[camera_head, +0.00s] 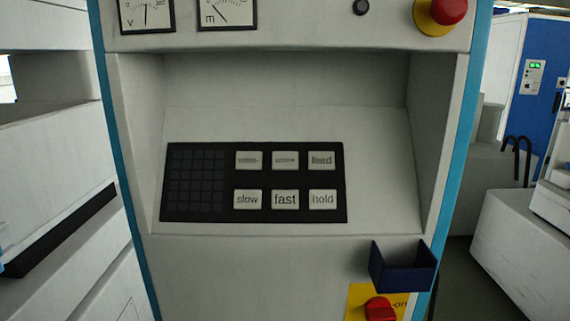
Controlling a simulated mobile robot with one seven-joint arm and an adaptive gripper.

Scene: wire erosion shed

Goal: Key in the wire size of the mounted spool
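A black key panel (227,182) sits in a recess of a grey machine front. It bears two rows of white keys. The top row has two keys (248,160) (285,160) with lettering too small to read, then "feed" (321,160). The bottom row reads "slow" (248,199), "fast" (285,199) and "hold" (322,199). A dark grid (197,179) of small squares fills the panel's left part; it is unlit and shows no legible marks. No spool shows, and my gripper is not in view.
Above are two dial gauges (146,14) (226,12), a black knob (361,7) and a red button (447,10) on a yellow base. A dark blue open holder (402,266) juts out lower right, above a red switch (380,309). The recess before the keys is clear.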

